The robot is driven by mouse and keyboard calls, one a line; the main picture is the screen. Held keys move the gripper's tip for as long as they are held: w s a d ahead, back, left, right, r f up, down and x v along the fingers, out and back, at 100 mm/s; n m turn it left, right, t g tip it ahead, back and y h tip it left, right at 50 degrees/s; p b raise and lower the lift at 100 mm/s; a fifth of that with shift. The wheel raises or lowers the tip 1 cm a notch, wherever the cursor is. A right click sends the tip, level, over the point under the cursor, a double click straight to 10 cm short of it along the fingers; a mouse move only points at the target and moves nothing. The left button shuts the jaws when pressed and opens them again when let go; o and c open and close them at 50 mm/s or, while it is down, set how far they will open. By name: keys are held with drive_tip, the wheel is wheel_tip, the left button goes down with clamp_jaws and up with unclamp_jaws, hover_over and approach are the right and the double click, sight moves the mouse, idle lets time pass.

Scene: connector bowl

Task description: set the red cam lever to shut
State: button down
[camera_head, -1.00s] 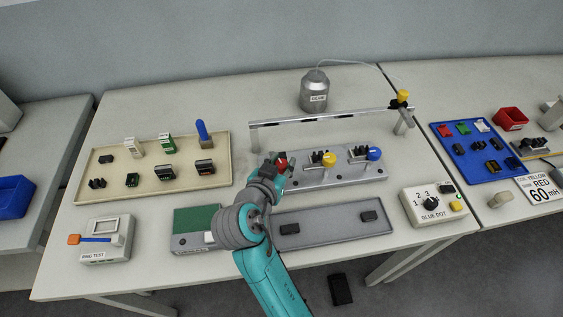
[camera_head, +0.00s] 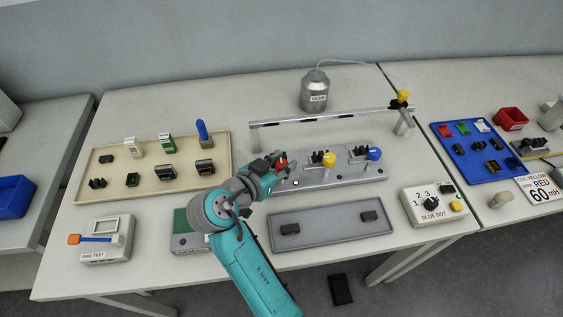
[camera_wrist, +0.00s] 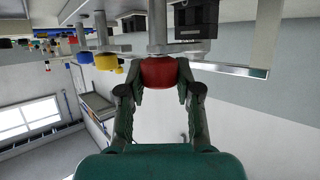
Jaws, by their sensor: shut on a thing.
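The red cam lever's knob (camera_head: 282,162) shows at the left end of the grey fixture plate (camera_head: 330,178), beside my gripper (camera_head: 276,168). In the wrist view the red knob (camera_wrist: 160,72) sits between the two fingertips of my gripper (camera_wrist: 160,84), which are closed on it. The lever's shaft runs on from the knob to the fixture. Levers with a yellow knob (camera_head: 329,159) and a blue knob (camera_head: 374,153) stand further right on the same plate. My gripper hides most of the red lever's base in the head view.
A metal rail (camera_head: 330,117) runs behind the fixture, with a glue can (camera_head: 315,92) beyond it. A grey tray (camera_head: 325,229) lies in front. A beige tray (camera_head: 110,190) of connectors is at the left, the glue dot box (camera_head: 432,203) at the right.

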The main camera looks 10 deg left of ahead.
drive_tip(key=c, duration=0.8)
unclamp_jaws()
drive_tip(key=shift+f, duration=0.1)
drive_tip(key=shift+o, duration=0.2)
drive_tip(key=v, duration=1.2)
